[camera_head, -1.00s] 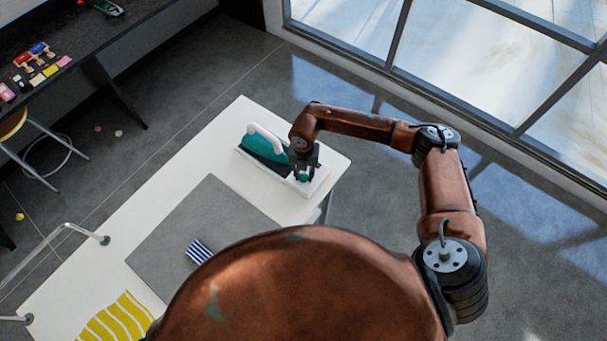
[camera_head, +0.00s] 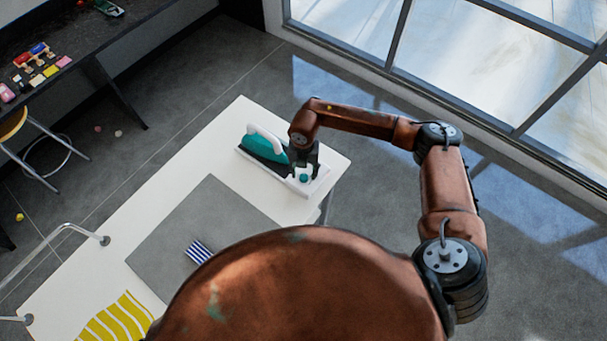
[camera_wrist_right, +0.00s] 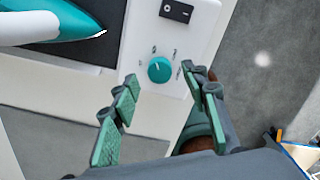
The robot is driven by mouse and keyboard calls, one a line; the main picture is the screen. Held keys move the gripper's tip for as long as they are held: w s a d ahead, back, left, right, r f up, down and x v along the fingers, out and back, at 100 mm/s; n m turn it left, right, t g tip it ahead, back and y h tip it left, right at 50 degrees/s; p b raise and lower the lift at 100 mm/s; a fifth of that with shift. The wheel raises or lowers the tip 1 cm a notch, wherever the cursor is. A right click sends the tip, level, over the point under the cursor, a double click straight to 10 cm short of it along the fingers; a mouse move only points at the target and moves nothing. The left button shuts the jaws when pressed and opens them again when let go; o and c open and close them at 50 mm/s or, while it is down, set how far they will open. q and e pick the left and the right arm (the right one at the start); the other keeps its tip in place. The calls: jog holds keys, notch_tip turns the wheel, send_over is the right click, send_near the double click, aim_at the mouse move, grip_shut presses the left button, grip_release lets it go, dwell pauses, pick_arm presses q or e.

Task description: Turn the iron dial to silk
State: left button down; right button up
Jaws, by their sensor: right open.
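The iron (camera_head: 263,143), teal with a white handle, rests on a white base (camera_head: 318,184) at the far end of the white table. The teal dial (camera_head: 304,178) sits on the base's right end; in the right wrist view the dial (camera_wrist_right: 159,70) has small marks around it that are too small to read. A white pointer line shows near the dial's upper left edge. My right gripper (camera_head: 303,172) is open above the dial. In the right wrist view its fingertips (camera_wrist_right: 160,85) stand on either side of the dial, apart from it. My left gripper is not in view.
A black rocker switch (camera_wrist_right: 177,11) is beside the dial on the base. A grey mat (camera_head: 190,225), a striped blue cloth (camera_head: 199,250) and a yellow striped cloth (camera_head: 116,321) lie on the table. A dark bench (camera_head: 95,45) with small items stands at upper left.

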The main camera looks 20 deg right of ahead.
aim_at(304, 177)
notch_tip(304, 177, up, 10)
dwell(0.3)
jog(key=shift+r, duration=0.1)
dwell(0.3)
